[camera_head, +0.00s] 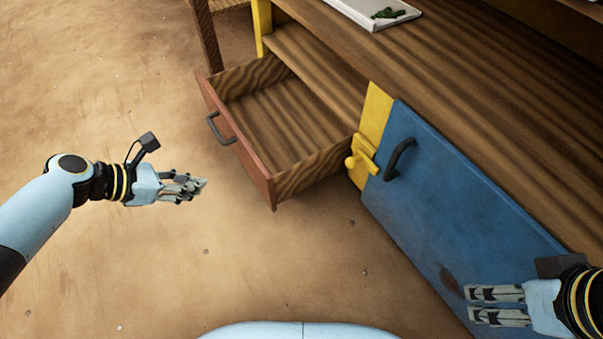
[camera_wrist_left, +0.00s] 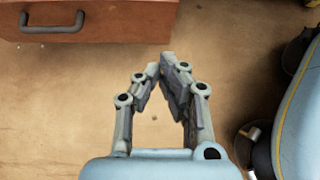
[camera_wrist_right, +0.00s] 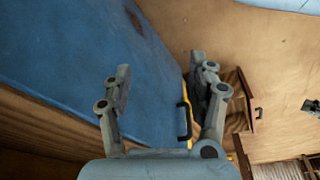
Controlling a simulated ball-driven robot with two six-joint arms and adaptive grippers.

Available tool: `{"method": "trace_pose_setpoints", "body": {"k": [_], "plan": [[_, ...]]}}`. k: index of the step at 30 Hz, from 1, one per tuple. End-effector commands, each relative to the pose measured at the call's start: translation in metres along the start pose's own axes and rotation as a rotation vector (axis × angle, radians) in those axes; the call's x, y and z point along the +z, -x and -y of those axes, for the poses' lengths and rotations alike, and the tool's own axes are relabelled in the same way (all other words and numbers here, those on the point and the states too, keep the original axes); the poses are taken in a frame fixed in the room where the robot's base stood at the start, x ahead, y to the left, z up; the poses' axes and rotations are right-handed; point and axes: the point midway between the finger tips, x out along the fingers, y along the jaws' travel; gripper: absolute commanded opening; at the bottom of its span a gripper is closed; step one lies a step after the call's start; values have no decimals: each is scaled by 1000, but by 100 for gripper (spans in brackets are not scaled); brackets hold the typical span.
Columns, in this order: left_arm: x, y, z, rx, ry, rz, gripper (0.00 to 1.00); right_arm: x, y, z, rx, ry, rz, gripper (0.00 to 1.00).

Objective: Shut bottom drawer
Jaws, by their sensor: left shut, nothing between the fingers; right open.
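The bottom drawer (camera_head: 240,147) stands pulled out of the wooden stall, with a reddish front, a dark grey handle (camera_head: 219,130) and an empty inside. Its front also shows at the top left of the left wrist view (camera_wrist_left: 120,18). My right gripper (camera_head: 470,304) is open and empty by the blue door (camera_head: 450,190). The drawer also shows small in the right wrist view (camera_wrist_right: 240,95).
The blue door has a dark handle (camera_head: 398,160), and a yellow latch (camera_head: 360,160) sits on the yellow post beside it. A white tray (camera_head: 350,12) with green items lies on the counter (camera_head: 440,60). The sandy floor (camera_head: 270,270) before the drawer is clear.

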Motion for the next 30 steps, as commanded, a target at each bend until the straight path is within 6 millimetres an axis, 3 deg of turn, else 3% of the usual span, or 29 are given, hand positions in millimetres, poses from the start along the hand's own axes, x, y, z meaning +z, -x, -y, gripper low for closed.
{"method": "trace_pose_setpoints", "body": {"k": [2, 8, 12, 26, 30], "plan": [[-1, -6, -3, 3, -3, 2, 0, 3, -4, 1, -2, 1, 4, 59], [-2, -31, -4, 4, -4, 3, 0, -8, 11, 6, -14, 2, -40, 59], [-4, -58, -3, 2, -2, 1, 0, -16, -8, 8, -13, -2, -150, 59], [-1, -104, -4, 4, -4, 1, 0, -20, -59, 9, 8, -3, -476, 59], [12, -118, -4, 4, -6, 2, 0, -17, -66, 10, 10, 1, -565, 59]]}}
